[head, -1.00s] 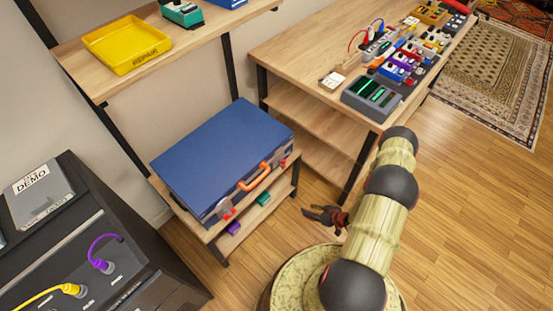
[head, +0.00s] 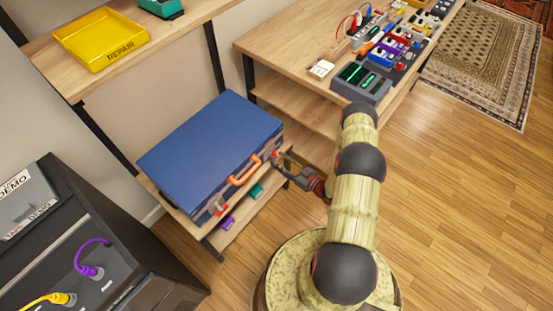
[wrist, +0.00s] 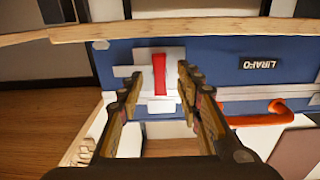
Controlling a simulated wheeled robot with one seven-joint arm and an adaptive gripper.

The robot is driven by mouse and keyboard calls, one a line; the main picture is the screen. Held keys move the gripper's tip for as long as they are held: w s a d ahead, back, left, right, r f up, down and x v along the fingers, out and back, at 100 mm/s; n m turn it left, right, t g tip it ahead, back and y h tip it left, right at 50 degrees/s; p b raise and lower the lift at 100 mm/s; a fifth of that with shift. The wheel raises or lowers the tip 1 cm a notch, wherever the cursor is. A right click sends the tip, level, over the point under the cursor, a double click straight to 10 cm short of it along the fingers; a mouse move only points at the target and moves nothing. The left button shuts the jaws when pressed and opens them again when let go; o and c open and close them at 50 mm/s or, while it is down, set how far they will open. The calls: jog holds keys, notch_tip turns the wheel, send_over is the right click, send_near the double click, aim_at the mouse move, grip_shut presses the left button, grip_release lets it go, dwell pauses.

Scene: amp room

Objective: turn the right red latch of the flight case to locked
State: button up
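The blue flight case (head: 210,145) lies closed on a shelf, its front with the orange handle (head: 244,169) facing me. The right red latch (wrist: 159,75) shows in the wrist view as an upright red bar on a pale plate. My gripper (wrist: 159,70) is open, with one finger on each side of the latch as seen there. I cannot tell whether the fingers touch it. In the head view my gripper (head: 282,160) is at the right end of the case front and partly covers the latch. The left red latch (head: 221,210) is near the front left corner.
The wooden shelf (head: 215,233) edge runs just below the case. A purple box (head: 227,223) and a teal box (head: 256,191) are on the lower shelf. The desk (head: 290,50) with pedals stands right. A dark amp (head: 75,235) stands left.

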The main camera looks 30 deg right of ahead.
jog(key=shift+x, duration=1.15)
jog(key=shift+c, duration=1)
grip_shut()
